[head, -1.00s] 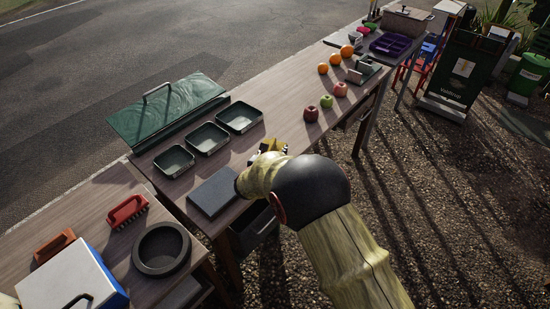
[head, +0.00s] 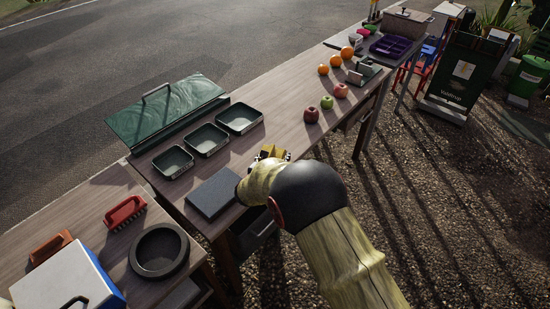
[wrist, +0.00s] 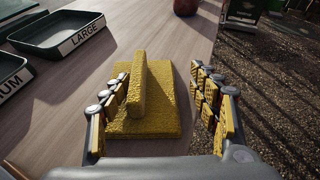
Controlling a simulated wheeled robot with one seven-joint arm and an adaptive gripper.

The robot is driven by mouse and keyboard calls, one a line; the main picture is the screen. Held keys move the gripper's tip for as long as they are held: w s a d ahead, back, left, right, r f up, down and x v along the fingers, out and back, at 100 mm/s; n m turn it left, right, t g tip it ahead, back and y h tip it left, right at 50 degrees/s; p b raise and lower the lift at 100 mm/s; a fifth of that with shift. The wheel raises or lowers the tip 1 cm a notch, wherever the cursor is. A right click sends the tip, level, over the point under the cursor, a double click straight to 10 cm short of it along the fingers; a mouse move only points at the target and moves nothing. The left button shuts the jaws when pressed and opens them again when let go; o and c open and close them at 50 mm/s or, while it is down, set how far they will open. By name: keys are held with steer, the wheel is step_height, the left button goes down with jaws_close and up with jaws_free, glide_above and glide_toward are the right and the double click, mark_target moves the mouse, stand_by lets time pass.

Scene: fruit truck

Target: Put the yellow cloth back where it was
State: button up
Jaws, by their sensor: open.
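The yellow cloth (wrist: 162,112) lies on the wooden table in the wrist view, a flat yellow pad with a raised upright ridge along its top. My gripper (wrist: 170,90) is open, with its yellow-padded fingers on either side of the cloth. The ridge stands between the fingers, nearer the left one. I see no finger closed on it. In the head view my gripper (head: 270,153) is at the table's near edge, and my arm hides most of the cloth.
Three green trays (head: 207,139) stand left of my gripper, one marked LARGE (wrist: 62,32). A dark flat slab (head: 212,193) lies close by on the near side. Apples (head: 326,102) and oranges stand farther along the table. The table's right edge drops to gravel.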

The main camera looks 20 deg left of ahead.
steer(key=shift+r, duration=0.2)
steer(key=shift+s+r+p, duration=0.15)
steer(key=shift+s+p, duration=0.15)
steer(key=shift+s, duration=0.05)
steer(key=p+v, duration=0.2)
steer(key=v, duration=0.9)
steer(key=shift+s+p, duration=0.15)
steer(key=shift+p, duration=0.25)
